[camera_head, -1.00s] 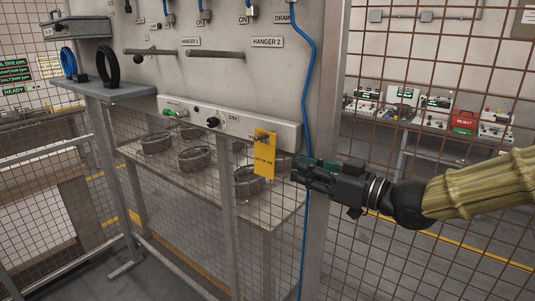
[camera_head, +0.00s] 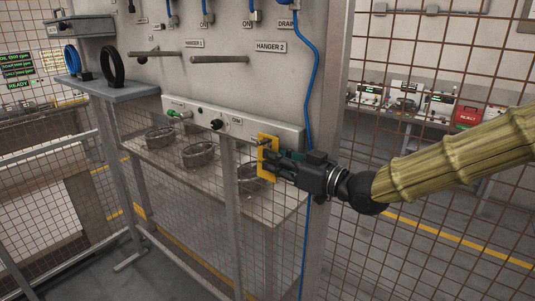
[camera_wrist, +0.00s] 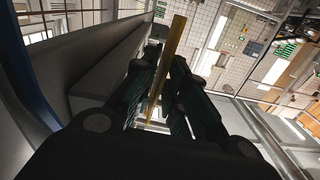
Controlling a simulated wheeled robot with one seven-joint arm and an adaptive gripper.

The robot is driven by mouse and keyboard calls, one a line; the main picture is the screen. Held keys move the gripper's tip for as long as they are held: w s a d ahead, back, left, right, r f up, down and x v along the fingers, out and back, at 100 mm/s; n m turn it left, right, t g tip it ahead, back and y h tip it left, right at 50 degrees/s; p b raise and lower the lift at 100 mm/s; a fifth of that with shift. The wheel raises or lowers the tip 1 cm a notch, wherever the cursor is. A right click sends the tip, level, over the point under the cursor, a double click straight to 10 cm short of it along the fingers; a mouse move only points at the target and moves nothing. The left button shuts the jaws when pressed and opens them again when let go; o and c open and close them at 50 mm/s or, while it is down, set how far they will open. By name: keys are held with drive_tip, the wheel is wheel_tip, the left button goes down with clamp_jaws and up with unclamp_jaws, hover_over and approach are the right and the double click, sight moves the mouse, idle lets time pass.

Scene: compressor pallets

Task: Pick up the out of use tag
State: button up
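The out of use tag is a flat yellow plate (camera_head: 263,172) hanging upright at the right end of the white panel strip, under the HANGER 2 label. My gripper (camera_head: 273,160) reaches in from the right and its fingers cover the tag's middle. In the wrist view the tag (camera_wrist: 171,58) shows edge-on as a thin yellow bar between the two dark fingers. The fingers are apart, with a narrow gap visible beside the tag. The tag's lettering is hidden by the fingers.
The white strip (camera_head: 190,117) with a green fitting and knobs runs left of the tag. A blue hose (camera_head: 307,90) hangs close behind my gripper. Mesh fencing and a grey post surround the panel. Below, ring-shaped parts (camera_head: 197,154) rest on a shelf.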

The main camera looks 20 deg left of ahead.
drive_tip(key=shift+p+x, duration=0.45)
drive_tip(key=shift+x, duration=0.95)
drive_tip(key=shift+c, duration=0.4)
clamp_jaws()
drive_tip(key=shift+b, duration=0.6)
